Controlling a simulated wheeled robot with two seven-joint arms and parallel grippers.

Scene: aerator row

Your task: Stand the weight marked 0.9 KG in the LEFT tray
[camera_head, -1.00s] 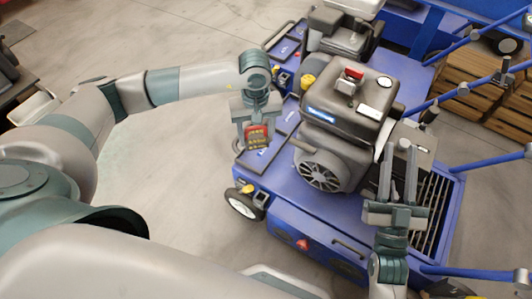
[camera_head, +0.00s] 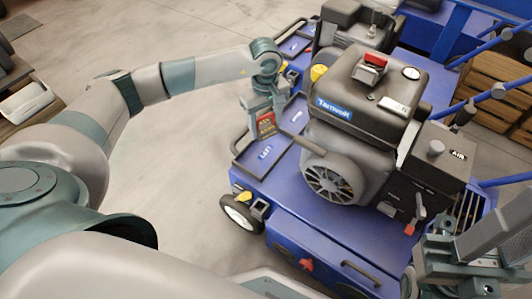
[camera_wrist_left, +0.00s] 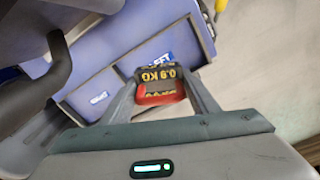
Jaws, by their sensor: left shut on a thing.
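The weight (camera_head: 266,122) is a dark and red block with yellow lettering. The tray labelled LEFT (camera_head: 238,153) is a shallow dark tray on the blue machine's near left edge. The weight appears near its back part in the head view; whether it touches the tray floor I cannot tell. The LEFT label (camera_wrist_left: 160,59) shows just beyond the weight in the left wrist view. My right gripper (camera_head: 466,245) is at the lower right, its fingers unclear.
More labelled trays (camera_head: 295,115) continue the row behind the LEFT tray. A dark engine (camera_head: 365,95) stands close to the right of the trays, with a yellow cap (camera_head: 318,73) nearby. The floor left of the machine is clear.

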